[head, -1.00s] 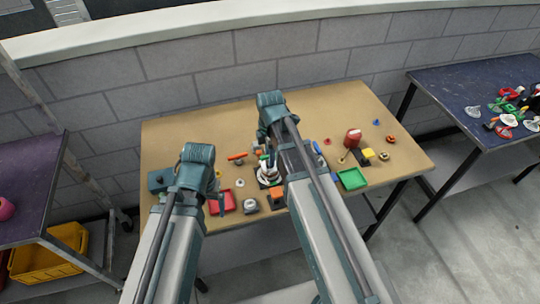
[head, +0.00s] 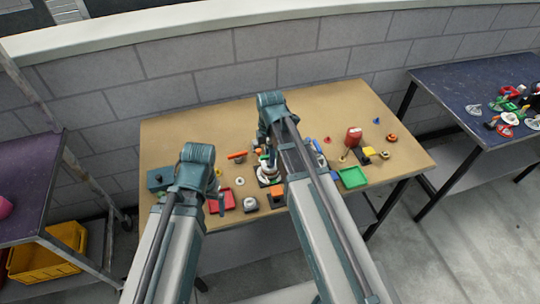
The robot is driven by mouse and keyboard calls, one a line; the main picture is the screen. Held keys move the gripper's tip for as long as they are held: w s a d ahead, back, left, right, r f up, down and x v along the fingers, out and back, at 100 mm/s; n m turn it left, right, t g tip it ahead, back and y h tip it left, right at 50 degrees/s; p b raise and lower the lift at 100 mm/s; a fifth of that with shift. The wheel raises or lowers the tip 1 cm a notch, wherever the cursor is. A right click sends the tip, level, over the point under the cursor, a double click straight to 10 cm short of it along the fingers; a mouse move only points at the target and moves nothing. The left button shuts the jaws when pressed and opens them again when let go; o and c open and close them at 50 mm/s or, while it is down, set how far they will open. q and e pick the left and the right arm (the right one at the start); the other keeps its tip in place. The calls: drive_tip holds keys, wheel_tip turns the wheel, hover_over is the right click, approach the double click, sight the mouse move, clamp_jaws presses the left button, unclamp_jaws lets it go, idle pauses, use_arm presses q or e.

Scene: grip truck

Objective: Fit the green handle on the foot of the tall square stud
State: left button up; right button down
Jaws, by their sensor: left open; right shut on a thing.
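My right gripper (head: 268,161) is low over the middle of the tan table, largely hidden by my own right arm. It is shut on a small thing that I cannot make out. Close below it is a pale round piece on a dark base (head: 269,179). I cannot tell whether the two touch. My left gripper (head: 217,198) is open beside a red tray (head: 230,203), at the table's front left. I cannot clearly pick out the green handle or the tall square stud. They may be hidden behind my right arm or too small to tell.
A green tray (head: 352,178) lies right of my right arm, with a red block (head: 354,136) and yellow piece (head: 368,151) behind it. An orange bar (head: 237,156) and a grey piece on a dark base (head: 250,204) lie between my arms. The table's back (head: 210,120) is clear.

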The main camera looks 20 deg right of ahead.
use_arm(q)
drive_tip(key=shift+f+b, duration=0.55)
use_arm(e)
drive_tip(key=shift+f, duration=0.5)
idle(0.4)
drive_tip(key=shift+c, duration=0.5)
unclamp_jaws()
use_arm(q)
drive_tip(key=shift+r, duration=0.15)
use_arm(e)
drive_tip(key=shift+r, duration=0.15)
wheel_tip(320, 180, up, 7)
drive_tip(key=p, duration=0.7)
drive_tip(key=shift+r+p, duration=0.2)
drive_tip(key=shift+p, duration=0.15)
use_arm(q)
wheel_tip(320, 180, up, 7)
drive_tip(key=shift+r, duration=0.15)
use_arm(e)
drive_tip(key=shift+f, duration=0.25)
use_arm(q)
wheel_tip(320, 180, down, 8)
drive_tip(key=b, duration=0.7)
drive_tip(key=shift+r+b, duration=0.2)
drive_tip(key=shift+b, duration=0.15)
use_arm(e)
wheel_tip(320, 180, down, 7)
drive_tip(key=shift+f, duration=0.1)
